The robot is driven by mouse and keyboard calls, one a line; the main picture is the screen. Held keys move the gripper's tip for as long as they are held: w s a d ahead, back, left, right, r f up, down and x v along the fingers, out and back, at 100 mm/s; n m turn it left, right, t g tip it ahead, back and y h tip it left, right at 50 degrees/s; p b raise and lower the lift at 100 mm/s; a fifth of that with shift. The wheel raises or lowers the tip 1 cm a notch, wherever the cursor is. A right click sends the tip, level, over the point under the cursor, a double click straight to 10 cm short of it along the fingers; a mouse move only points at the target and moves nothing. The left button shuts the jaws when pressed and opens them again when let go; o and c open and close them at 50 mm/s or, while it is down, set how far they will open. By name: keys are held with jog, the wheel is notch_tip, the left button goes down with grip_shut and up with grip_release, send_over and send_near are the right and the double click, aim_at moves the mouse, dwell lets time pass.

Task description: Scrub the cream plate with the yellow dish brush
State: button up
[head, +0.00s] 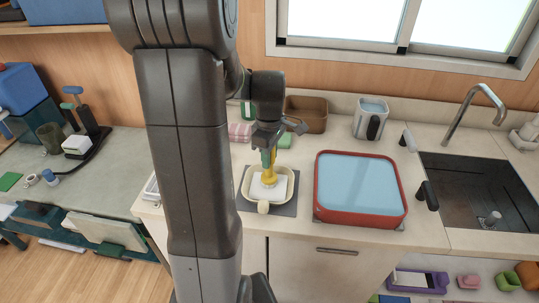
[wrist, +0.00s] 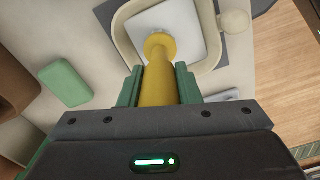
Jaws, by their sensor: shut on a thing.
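My gripper (head: 267,156) is shut on the handle of the yellow dish brush (head: 270,178) and holds it upright, head down. In the wrist view the green fingers of my gripper (wrist: 158,83) flank the yellow handle (wrist: 159,72). The cream plate (head: 289,191) is a rounded square with a raised rim, lying on a grey mat. A white square lies inside it, under the brush head. The plate rim also shows in the wrist view (wrist: 121,38). I cannot tell whether the bristles touch.
A red-rimmed basin (head: 317,190) with a light blue inside stands right of the plate. A small cream knob (head: 263,208) sits at the plate's front. Behind are a green block (head: 285,141), a brown bin (head: 308,113) and a grey container (head: 371,112). The sink (head: 480,190) is far right.

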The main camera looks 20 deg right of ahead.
jog(key=shift+s+a, duration=0.4)
jog(key=shift+s, duration=0.25)
jog(key=shift+s+a, duration=0.4)
jog(key=shift+s, duration=0.25)
jog(key=shift+f, duration=0.1)
jog(key=shift+w+d, duration=0.1)
jog(key=shift+w+d, duration=0.4)
jog(key=shift+w, duration=0.2)
jog(key=shift+w+d, duration=0.35)
jog(key=shift+w, duration=0.25)
jog(key=shift+s+a, duration=0.45)
jog(key=shift+s, duration=0.2)
jog(key=shift+s+a, duration=0.4)
jog(key=shift+s, duration=0.25)
